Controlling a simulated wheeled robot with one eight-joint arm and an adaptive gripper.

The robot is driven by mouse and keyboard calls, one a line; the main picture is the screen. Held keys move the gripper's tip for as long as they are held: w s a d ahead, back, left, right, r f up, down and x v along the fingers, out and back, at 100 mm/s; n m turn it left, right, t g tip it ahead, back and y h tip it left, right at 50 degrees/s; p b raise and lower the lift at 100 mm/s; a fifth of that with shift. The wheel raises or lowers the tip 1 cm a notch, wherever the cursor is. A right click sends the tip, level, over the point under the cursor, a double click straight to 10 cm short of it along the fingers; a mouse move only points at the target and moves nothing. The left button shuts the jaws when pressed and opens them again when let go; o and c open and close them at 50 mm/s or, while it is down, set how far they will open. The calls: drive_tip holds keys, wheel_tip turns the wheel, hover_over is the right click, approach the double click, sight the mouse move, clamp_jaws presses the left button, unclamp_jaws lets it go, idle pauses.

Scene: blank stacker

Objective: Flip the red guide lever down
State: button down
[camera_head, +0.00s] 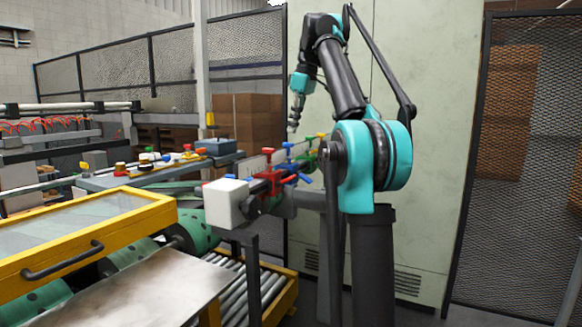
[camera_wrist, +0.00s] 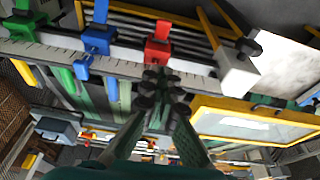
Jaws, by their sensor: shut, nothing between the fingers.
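The red guide (camera_head: 268,180) is clamped on the rail near its white end block, with a red knob (camera_head: 268,151) standing above it. In the wrist view the red guide (camera_wrist: 157,48) sits just beyond my fingertips, with a red lever part (camera_wrist: 163,27) on its far side. I cannot tell the lever's exact angle. My gripper (camera_head: 292,130) hangs from the arm, pointing down, behind and above the rail in the head view. In the wrist view my gripper (camera_wrist: 161,78) is shut and empty, its dark fingertips close to the red guide; contact cannot be told.
A blue guide (camera_wrist: 97,40) and a green guide (camera_wrist: 22,26) share the rail. The white end block (camera_head: 226,203) is beside the red guide. A yellow-framed cover (camera_head: 88,232) stands at the left, with a roller conveyor (camera_head: 250,285) below. A mesh fence (camera_head: 515,170) is at the right.

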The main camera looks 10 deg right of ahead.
hover_over(287, 180)
drive_tip(key=w, duration=0.2)
wheel_tip(287, 180, down, 9)
drive_tip(key=shift+s+r, duration=0.1)
drive_tip(key=shift+s, duration=0.05)
drive_tip(key=f, duration=0.2)
drive_tip(key=d+f, duration=0.1)
drive_tip(key=shift+s+f, duration=0.15)
drive_tip(key=shift+s, duration=0.25)
drive_tip(key=shift+s+d+f, duration=0.15)
drive_tip(key=shift+d+f, duration=0.05)
drive_tip(key=shift+f, duration=0.35)
drive_tip(key=shift+s+d+f+t+y, duration=0.2)
drive_tip(key=shift+d+t+y, duration=0.1)
drive_tip(key=shift+y, duration=0.1)
wheel_tip(287, 180, down, 6)
drive_tip(key=s+d+t+y, duration=0.1)
drive_tip(key=d+t+y, duration=0.1)
drive_tip(key=t+y, duration=0.3)
drive_tip(key=y, duration=0.3)
drive_tip(key=shift+s+d+f+t, duration=0.15)
drive_tip(key=shift+s+t, duration=0.2)
drive_tip(key=shift+t, duration=0.05)
